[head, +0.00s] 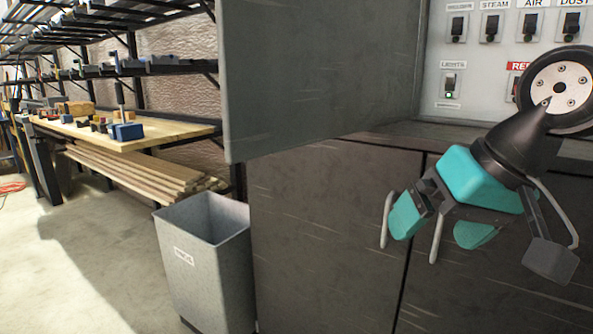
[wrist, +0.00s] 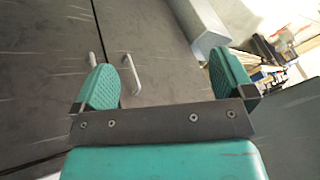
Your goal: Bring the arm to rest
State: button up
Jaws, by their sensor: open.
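My gripper (head: 441,229) is on the right of the head view, with teal finger pads and a teal body. It hangs in the air in front of the dark lower cabinet doors (head: 322,230), pointing downward. In the wrist view my gripper (wrist: 166,76) shows its two pads wide apart with nothing between them. Two pale bar handles on the doors, a left one (head: 386,220) and a right one (head: 436,237), are near the fingers; the exact gap cannot be told.
A grey bin (head: 205,262) stands left of the cabinet. A dark panel (head: 300,75) juts out above the doors. A switch panel (head: 480,75) is at the upper right. A wooden workbench (head: 150,128) with laths below is at the back left.

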jog(key=s+a+f+n+g, duration=0.2)
jog(key=s+f+n+g, duration=0.25)
jog(key=s+f, duration=0.45)
notch_tip(320, 180, up, 24)
jog(key=s+p, duration=0.2)
jog(key=p, duration=2.1)
jog(key=shift+s+n+p, duration=0.2)
jog(key=shift+n+p, duration=0.1)
jog(key=shift+n, duration=0.05)
jog(key=shift+d, duration=0.15)
